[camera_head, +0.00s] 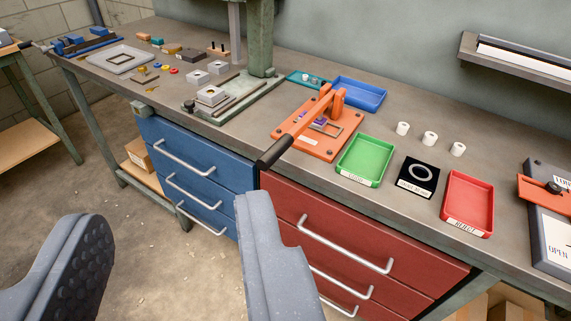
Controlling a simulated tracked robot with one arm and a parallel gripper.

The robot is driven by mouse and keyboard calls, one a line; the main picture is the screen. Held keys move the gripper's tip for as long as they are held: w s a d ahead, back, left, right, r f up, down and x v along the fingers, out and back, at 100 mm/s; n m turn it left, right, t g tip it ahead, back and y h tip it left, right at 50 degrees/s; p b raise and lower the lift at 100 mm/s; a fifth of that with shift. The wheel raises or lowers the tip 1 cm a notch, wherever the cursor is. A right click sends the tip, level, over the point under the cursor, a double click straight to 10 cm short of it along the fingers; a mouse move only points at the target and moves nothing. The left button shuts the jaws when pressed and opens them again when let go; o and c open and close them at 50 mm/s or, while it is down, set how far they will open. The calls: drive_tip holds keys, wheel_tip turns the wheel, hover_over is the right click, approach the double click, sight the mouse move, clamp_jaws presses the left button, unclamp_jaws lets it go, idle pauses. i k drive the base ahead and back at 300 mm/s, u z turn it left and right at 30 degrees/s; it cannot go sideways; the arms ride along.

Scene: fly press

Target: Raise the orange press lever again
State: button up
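The orange press lever (301,128) belongs to the orange press (343,145) on the workbench. Its arm slopes down toward me from the pivot, and its black handle (274,152) sticks out past the bench's front edge, low. A small purple piece shows on the press plate under the lever. My gripper (165,250) is in the foreground with its two grey fingers wide apart. Nothing is between the fingers. It is nearer to me than the lever and apart from it, with the right finger below the handle in the picture.
A green tray (363,178), a black mat (415,188) with a ring, and a red tray (469,222) stand right of the press. A blue tray (373,91) is behind. Several white cylinders stand near the wall. Blue drawers (200,148) and red drawers (330,213) front the bench.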

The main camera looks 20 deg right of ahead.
sight(272, 155)
drive_tip(key=z, duration=0.15)
drive_tip(key=i, duration=1)
drive_tip(key=z, duration=0.15)
